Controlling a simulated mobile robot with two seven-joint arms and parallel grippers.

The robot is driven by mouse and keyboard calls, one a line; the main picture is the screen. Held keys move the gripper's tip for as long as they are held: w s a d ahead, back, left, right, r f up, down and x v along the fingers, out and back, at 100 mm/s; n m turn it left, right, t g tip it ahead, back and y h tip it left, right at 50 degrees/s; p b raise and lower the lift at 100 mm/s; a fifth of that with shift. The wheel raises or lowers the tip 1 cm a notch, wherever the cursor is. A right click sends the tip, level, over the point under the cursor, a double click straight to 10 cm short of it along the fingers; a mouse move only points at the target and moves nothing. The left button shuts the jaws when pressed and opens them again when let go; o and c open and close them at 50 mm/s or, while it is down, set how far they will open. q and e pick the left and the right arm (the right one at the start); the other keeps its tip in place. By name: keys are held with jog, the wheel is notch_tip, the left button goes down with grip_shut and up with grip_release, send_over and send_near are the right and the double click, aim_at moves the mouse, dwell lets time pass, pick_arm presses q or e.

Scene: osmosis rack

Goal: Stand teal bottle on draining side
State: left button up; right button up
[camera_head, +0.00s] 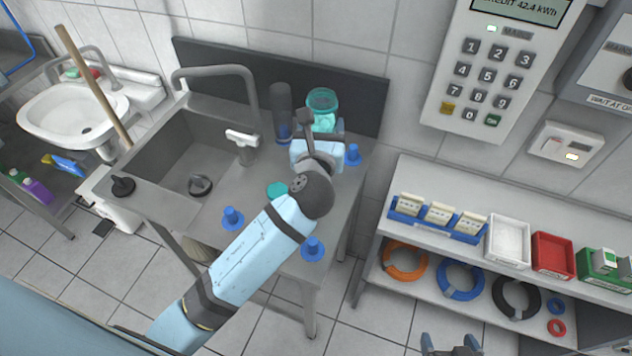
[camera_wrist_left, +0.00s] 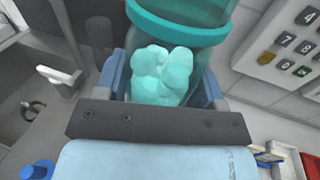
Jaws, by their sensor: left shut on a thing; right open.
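The teal bottle (camera_head: 322,99) is see-through with a teal rim and pale rounded lumps inside. It is at the back right of the steel sink unit, above the draining side (camera_head: 262,232). In the left wrist view the teal bottle (camera_wrist_left: 178,50) fills the space between the fingers. My left gripper (camera_head: 320,130) is shut on it. My arm and wrist hide its lower part, so I cannot tell whether its base touches the steel. My right gripper (camera_head: 450,346) is open and empty at the bottom edge, away from the sink.
Blue pegs (camera_head: 232,218) stand on the draining side, one close to the bottle (camera_head: 353,154). A dark grey bottle (camera_head: 282,112) stands just left. A flat teal disc (camera_head: 277,190) lies nearby. The basin (camera_head: 190,150) is left; a shelf (camera_head: 390,232) with trays is right.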

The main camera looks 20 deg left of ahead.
pick_arm(q)
notch_tip(320, 180, down, 10)
jog(key=shift+f+b, duration=0.25)
jog(key=shift+b, duration=0.3)
notch_tip(320, 180, down, 5)
jog(key=shift+f+b, duration=0.1)
jog(key=shift+b, duration=0.2)
jog(key=shift+f, duration=0.1)
jog(key=o, duration=1)
